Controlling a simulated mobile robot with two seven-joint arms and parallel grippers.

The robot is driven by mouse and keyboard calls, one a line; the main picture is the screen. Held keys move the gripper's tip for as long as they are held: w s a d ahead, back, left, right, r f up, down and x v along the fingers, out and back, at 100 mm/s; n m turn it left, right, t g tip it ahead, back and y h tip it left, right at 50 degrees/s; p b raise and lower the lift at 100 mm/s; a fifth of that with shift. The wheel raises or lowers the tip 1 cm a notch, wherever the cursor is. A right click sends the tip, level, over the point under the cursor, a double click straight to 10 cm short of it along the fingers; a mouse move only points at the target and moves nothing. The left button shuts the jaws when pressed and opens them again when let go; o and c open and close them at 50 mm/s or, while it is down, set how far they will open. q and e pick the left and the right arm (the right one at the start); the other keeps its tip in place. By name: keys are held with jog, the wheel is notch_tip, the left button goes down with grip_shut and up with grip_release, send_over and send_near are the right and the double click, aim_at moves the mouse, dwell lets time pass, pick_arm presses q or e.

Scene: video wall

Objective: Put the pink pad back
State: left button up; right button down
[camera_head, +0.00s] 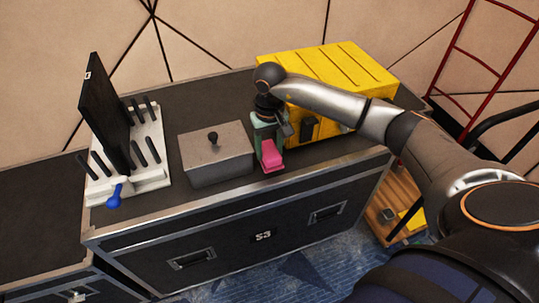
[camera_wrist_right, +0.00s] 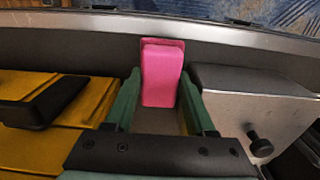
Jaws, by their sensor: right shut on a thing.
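The pink pad (camera_head: 271,158) is near the front edge of the black case top, between the grey box and the yellow case. My right gripper (camera_head: 267,150) reaches down from above and is shut on the pad. In the right wrist view the pink pad (camera_wrist_right: 162,75) sits between the two green fingers (camera_wrist_right: 162,100). I cannot tell whether the pad touches the case top. My left gripper is not in view.
A grey box (camera_head: 218,165) with a black knob stands left of the gripper. The yellow case (camera_head: 345,75) stands right and behind. A white rack (camera_head: 150,180) with black pegs, a black panel (camera_head: 106,110) and a blue item (camera_head: 114,196) stands at the left.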

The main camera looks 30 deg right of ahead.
jog(key=shift+f, duration=1.3)
jog(key=shift+f, duration=0.2)
jog(key=c, duration=0.5)
grip_release()
jog(key=shift+r, duration=0.1)
